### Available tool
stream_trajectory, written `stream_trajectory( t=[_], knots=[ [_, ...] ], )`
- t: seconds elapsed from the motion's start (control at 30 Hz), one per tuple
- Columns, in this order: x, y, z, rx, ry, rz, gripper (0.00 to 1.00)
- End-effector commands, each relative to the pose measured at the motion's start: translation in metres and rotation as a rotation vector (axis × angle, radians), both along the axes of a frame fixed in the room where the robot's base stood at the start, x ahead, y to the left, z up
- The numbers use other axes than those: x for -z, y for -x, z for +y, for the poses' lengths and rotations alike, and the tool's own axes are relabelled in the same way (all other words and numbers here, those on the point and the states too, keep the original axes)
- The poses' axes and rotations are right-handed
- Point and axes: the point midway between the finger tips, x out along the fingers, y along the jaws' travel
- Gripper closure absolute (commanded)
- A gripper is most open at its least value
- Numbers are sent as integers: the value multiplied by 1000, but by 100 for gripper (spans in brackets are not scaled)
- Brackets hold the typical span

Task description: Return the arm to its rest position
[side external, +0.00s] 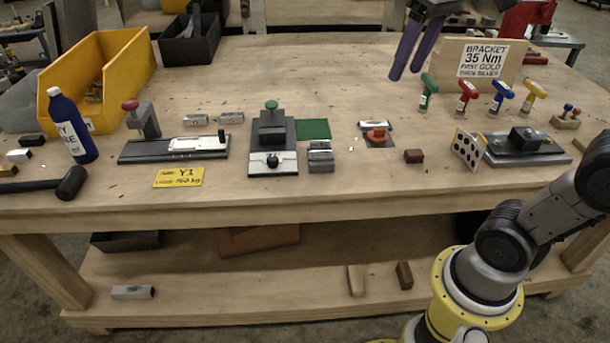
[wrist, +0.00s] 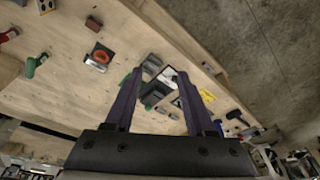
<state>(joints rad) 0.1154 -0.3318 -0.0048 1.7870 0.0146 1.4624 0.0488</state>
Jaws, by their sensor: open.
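My gripper (side external: 413,52) is raised high above the back right part of the workbench (side external: 300,75), with its purple fingers pointing down. The fingers are apart and nothing is between them. In the wrist view my gripper (wrist: 165,90) also shows open and empty, with the bench and its fixtures beyond the fingers. My arm's base and lower links stand at the front right of the side view. The links between them and the gripper are mostly outside the picture.
A bracket sign (side external: 482,60) stands close beside the gripper. Several coloured T-handle tools (side external: 466,97) stand below right. A yellow bin (side external: 125,65) is at the left, and a black-topped fixture (side external: 272,135) is mid-bench. The back middle of the bench is clear.

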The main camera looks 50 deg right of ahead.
Motion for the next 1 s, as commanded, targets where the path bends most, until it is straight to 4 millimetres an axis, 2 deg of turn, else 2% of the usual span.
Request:
stream_trajectory(
  t=[0.03,0.1,0.23,0.37,0.5,0.67,1.0],
  knots=[
    [10,18,8,-28,6,-33,45],
    [27,38,15,-61,12,-76,45],
    [65,68,23,-113,23,-146,45],
    [105,84,26,-143,32,-193,45],
    [138,87,25,-151,39,-204,45],
    [136,76,24,-156,46,-260,45],
    [135,75,24,-158,47,-262,45]
  ],
)
